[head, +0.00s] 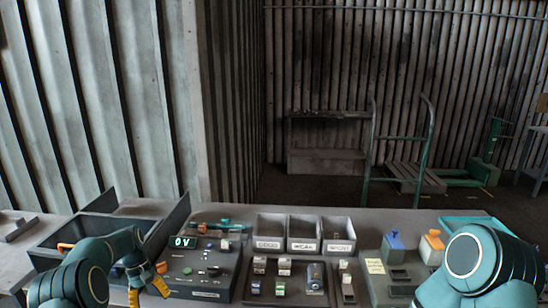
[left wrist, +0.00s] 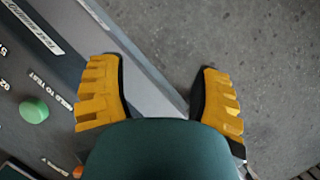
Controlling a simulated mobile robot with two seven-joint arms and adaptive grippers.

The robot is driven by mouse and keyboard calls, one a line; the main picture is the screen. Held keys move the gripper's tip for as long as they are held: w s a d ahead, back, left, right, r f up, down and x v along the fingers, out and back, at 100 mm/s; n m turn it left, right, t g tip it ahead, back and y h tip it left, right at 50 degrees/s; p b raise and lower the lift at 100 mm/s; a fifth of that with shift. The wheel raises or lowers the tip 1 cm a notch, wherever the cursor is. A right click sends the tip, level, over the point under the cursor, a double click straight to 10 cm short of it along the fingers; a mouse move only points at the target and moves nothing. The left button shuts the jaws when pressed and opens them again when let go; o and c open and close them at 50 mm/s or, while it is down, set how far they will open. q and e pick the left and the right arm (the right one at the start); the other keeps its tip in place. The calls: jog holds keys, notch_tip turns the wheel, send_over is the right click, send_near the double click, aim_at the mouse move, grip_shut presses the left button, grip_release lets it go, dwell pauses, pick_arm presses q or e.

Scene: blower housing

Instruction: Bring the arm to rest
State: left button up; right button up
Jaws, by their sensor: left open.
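My left arm comes in from the left in the head view, bent over the front of the bench. My left gripper (head: 148,284) has yellow fingers and hangs at the left front edge of the grey test panel. In the left wrist view the left gripper (left wrist: 162,95) is open and empty, its fingers wide apart. Between them lie the panel's edge and bare grey surface. My right arm's teal link shows at the right of the head view, but its gripper is not in view.
The test panel (head: 183,275) has a "0 V" display (head: 185,242) and a green button (left wrist: 34,110). A dark open bin (head: 72,233) stands left. Three labelled trays (head: 305,228) stand behind a parts tray (head: 285,293) with several small items. Blue (head: 393,241) and orange (head: 432,241) items stand right.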

pick_arm(q)
jog(key=s+d+f+m+t, duration=0.2)
jog(key=s+d+f, duration=1.1)
jog(key=f, duration=0.3)
jog(key=s+d+m, duration=0.1)
jog(key=s+d, duration=0.3)
jog(key=s, duration=0.3)
jog(key=s+d+r+t, duration=0.1)
jog(key=s+d, duration=0.2)
jog(key=s, duration=0.4)
jog(key=s+d+m, duration=0.1)
jog(key=s+d, duration=0.3)
jog(key=s, duration=0.3)
jog(key=w+d+m+t+b, duration=0.1)
jog(key=w+d+t+b, duration=0.1)
jog(key=w+b, duration=0.4)
jog(key=shift+f+h, duration=0.4)
jog(key=shift+f, duration=0.05)
pick_arm(e)
notch_tip(320, 180, down, 7)
jog(key=s, duration=0.1)
jog(key=shift+a+r, duration=0.15)
jog(key=shift+r, duration=0.05)
pick_arm(q)
jog(key=shift+d, duration=0.1)
